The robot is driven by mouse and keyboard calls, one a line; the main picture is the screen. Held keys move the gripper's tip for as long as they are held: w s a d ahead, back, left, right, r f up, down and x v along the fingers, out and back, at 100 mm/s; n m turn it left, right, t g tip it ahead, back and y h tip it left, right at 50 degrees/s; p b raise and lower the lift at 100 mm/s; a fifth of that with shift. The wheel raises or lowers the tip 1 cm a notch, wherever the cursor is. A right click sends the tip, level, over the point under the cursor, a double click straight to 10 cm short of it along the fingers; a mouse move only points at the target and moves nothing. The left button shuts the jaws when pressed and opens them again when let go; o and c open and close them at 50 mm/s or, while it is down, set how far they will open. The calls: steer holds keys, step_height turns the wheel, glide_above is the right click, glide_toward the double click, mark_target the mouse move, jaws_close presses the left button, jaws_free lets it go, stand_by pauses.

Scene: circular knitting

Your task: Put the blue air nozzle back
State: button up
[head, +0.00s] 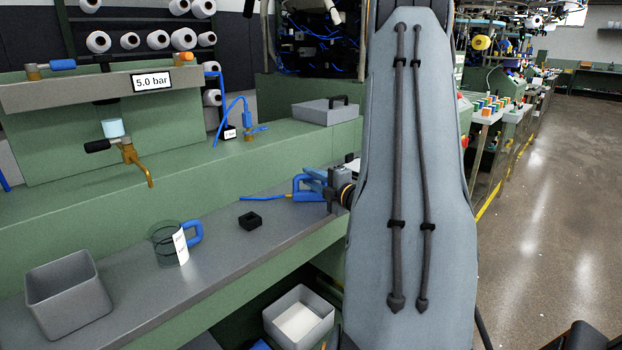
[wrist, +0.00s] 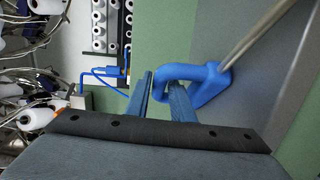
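The blue air nozzle (head: 304,184) is at the far end of the grey work ledge in the head view, with a thin blue length reaching left from it. In the wrist view the nozzle (wrist: 208,82) shows its looped handle and a slim grey tube running to the upper right. My gripper (wrist: 160,82) has its two blue fingers close together on either side of the loop's near bar, which fills the gap between them. In the head view my gripper (head: 327,187) is partly hidden by my arm. Whether the nozzle touches the ledge is unclear.
A small black square holder (head: 250,220), a clear jug with a blue handle (head: 168,244) and a grey bin (head: 67,298) stand on the ledge. A brass tap (head: 133,163) overhangs it. A blue hose with fitting (head: 248,118) and a grey lidded box (head: 326,112) are behind.

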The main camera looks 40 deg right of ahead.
steer(key=shift+o, duration=1.2)
steer(key=shift+r, duration=0.15)
steer(key=shift+s, duration=0.3)
steer(key=s, duration=1.1)
steer(key=shift+s+a+r+b, duration=0.2)
steer(key=shift+a+r+b, duration=0.05)
steer(key=shift+b, duration=0.05)
